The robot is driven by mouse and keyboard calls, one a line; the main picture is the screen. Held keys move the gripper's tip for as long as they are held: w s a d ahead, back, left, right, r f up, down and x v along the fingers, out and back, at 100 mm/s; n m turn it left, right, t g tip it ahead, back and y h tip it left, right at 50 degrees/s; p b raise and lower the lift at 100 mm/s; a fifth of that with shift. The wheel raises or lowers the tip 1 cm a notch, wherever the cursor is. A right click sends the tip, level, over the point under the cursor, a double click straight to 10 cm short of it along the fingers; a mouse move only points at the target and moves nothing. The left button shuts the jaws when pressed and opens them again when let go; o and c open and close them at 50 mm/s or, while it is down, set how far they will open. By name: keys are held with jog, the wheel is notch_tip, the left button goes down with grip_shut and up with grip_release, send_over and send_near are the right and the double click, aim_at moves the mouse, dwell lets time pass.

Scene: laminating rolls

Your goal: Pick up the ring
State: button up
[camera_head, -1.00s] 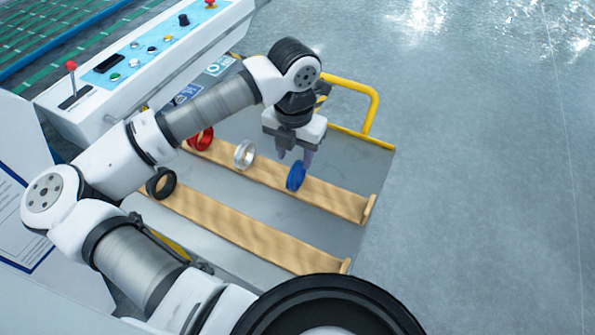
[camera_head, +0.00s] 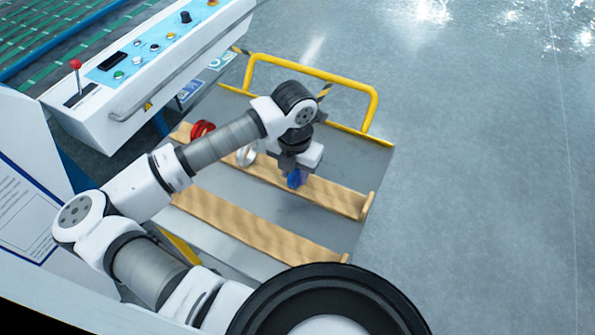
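A blue ring (camera_head: 293,180) stands on edge at the far wooden rail (camera_head: 335,197), partly covered by my gripper. My gripper (camera_head: 299,177) points down right at this ring, with its fingers overlapping it in the picture. Whether the fingers touch or clamp the ring cannot be seen. A silver-white ring (camera_head: 246,156) stands on the same rail to the left, partly behind my arm. A red ring (camera_head: 202,130) stands further left.
The rails lie on a grey cart platform (camera_head: 283,211) with a yellow handle (camera_head: 374,102) at its back. A near wooden rail (camera_head: 255,231) looks bare where visible. A control panel (camera_head: 150,50) with a red-knobbed lever stands at upper left. Open floor lies right.

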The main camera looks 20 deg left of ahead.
grip_shut()
jog(key=shift+r, duration=0.15)
notch_tip(320, 180, up, 20)
jog(key=b, duration=0.3)
jog(key=shift+b, duration=0.35)
